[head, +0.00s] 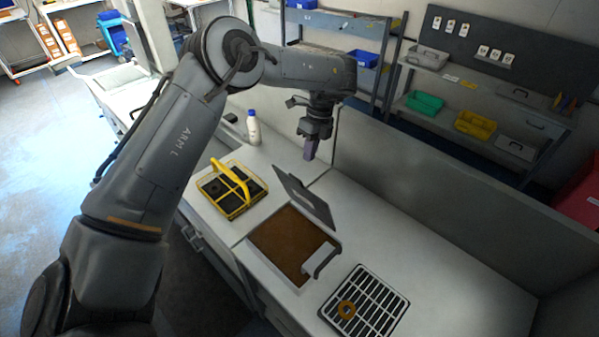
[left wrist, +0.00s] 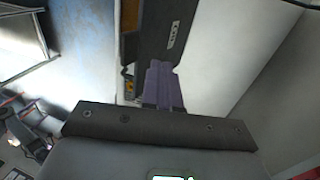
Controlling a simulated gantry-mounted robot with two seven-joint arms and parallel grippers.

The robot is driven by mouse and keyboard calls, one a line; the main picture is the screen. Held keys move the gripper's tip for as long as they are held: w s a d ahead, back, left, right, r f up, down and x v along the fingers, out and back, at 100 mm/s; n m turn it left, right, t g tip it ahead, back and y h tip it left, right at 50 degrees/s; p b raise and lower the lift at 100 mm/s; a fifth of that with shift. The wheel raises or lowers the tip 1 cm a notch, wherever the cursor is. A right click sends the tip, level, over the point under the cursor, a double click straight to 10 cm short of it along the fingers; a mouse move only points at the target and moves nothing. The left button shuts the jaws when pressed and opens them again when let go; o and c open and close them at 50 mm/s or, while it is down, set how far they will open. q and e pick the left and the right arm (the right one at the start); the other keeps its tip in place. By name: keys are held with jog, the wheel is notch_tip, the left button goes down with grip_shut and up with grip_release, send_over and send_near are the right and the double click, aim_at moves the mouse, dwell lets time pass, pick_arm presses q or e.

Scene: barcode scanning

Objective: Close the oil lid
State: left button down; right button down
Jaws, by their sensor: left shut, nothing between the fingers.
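The oil vat (head: 285,247), a square opening with brown contents, is set in the white counter. Its dark grey lid (head: 305,198) stands open, tilted up at the vat's far edge. My left gripper (head: 310,151) is above and behind the lid, fingers pointing down, shut and empty. In the left wrist view, its purple fingers (left wrist: 163,88) overlap the dark lid (left wrist: 158,35), which carries a pale label. I cannot tell from that view whether they touch; in the head view they look apart. My right gripper is not in view.
A grey handle-like piece (head: 320,259) stands at the vat's right edge. A yellow caddy (head: 232,188) and a white bottle (head: 253,128) stand left. A low wall (head: 430,205) runs behind the counter.

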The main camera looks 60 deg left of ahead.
pick_arm(q)
jog(key=s+f, duration=0.1)
jog(key=s+d+p, duration=0.1)
jog(key=s+f, duration=0.1)
jog(key=s, duration=0.1)
jog(key=shift+d+f+p, duration=0.15)
jog(key=shift+f+p, duration=0.2)
jog(key=shift+p, duration=0.05)
jog(key=shift+s, duration=0.1)
